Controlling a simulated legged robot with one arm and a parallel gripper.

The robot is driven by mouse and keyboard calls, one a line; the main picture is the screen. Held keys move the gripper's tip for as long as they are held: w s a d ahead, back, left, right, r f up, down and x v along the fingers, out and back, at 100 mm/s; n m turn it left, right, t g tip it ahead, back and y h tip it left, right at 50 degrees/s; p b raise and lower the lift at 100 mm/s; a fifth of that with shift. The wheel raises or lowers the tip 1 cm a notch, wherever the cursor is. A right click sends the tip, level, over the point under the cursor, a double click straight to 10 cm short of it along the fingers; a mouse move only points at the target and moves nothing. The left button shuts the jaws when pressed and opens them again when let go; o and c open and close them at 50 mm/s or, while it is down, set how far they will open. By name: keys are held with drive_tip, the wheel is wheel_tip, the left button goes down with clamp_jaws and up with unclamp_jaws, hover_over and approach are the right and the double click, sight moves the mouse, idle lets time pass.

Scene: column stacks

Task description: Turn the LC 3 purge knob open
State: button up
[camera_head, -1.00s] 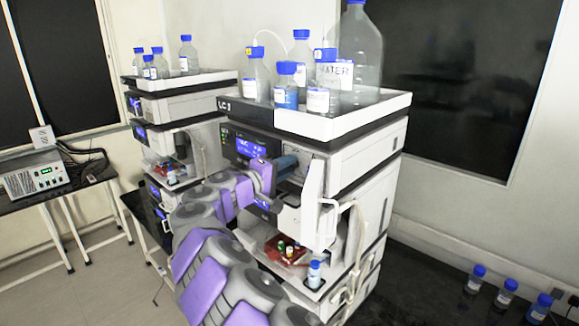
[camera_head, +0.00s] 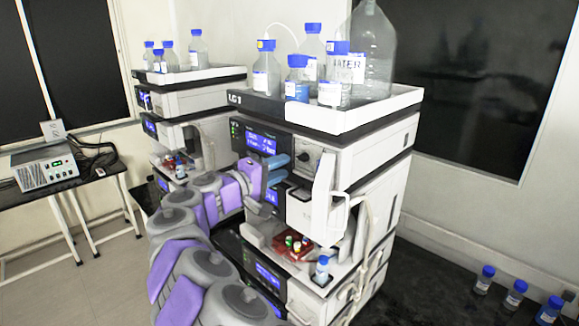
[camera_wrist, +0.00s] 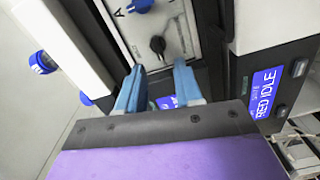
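The front stack carries a label (camera_head: 237,98) that looks like LC 3, though it is blurred. Its upper module has a pale panel with a small dark knob (camera_head: 303,157). The wrist view shows a black knob (camera_wrist: 158,44) on a pale panel, beyond the fingertips, with a blue knob-like part (camera_wrist: 140,5) at the top edge. I cannot tell which is the purge knob. My gripper (camera_head: 283,168) is open and empty in front of the module, left of the panel. In the wrist view its blue fingers (camera_wrist: 158,76) stand apart, not touching the black knob.
A white door-like panel (camera_head: 322,200) with a handle juts out right of my gripper. Bottles crowd the top tray (camera_head: 330,118). A red tray with vials (camera_head: 290,245) and a small bottle (camera_head: 321,270) sit below. A second stack (camera_head: 185,100) stands left.

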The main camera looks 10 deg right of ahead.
drive_tip(key=b+v, duration=0.1)
drive_tip(key=v, duration=1.1)
drive_tip(key=shift+w+a, duration=0.25)
drive_tip(key=shift+w, duration=0.05)
drive_tip(key=shift+f, duration=0.15)
drive_tip(key=n+b, duration=0.2)
drive_tip(key=b, duration=1)
approach(303, 158)
drive_tip(key=x, duration=0.7)
drive_tip(key=shift+w+f, duration=0.3)
drive_tip(key=shift+w, duration=0.3)
